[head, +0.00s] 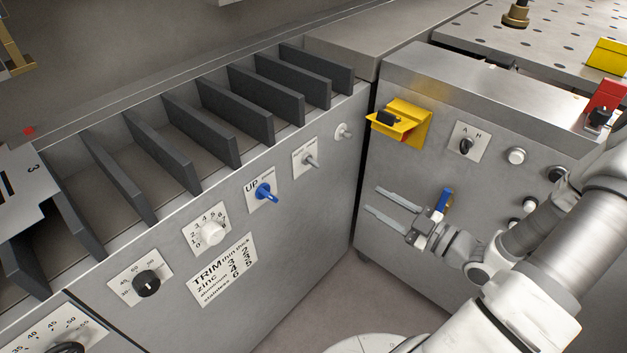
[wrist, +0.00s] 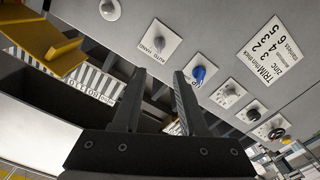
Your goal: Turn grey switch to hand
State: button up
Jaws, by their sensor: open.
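The grey switch (head: 310,159) sits on a small white plate on the left cabinet's front panel, to the right of the blue switch (head: 265,192) marked UP. In the wrist view the grey switch (wrist: 158,42) shows on its plate, with the words AUTO and HAND along one edge. I cannot tell for sure which word it points to. My gripper (head: 372,200) is open and empty, off to the right of the grey switch and apart from it. In the wrist view, the two fingertips (wrist: 159,72) point toward the panel, with the switch just beyond them.
A round grey knob (head: 344,131) is right of the grey switch. A white dial (head: 210,232) and black knob (head: 147,283) are to the left. A yellow bracket (head: 412,122) juts from the right cabinet. Dark upright plates (head: 235,103) line the cabinet top.

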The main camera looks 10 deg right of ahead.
aim_at(319, 166)
jog(key=b+x, duration=0.3)
jog(key=x, duration=1.4)
jog(key=shift+w+a+r, duration=0.1)
jog(key=shift+a+r, duration=0.05)
jog(key=shift+r, duration=0.1)
jog(key=shift+c, duration=0.3)
grip_shut()
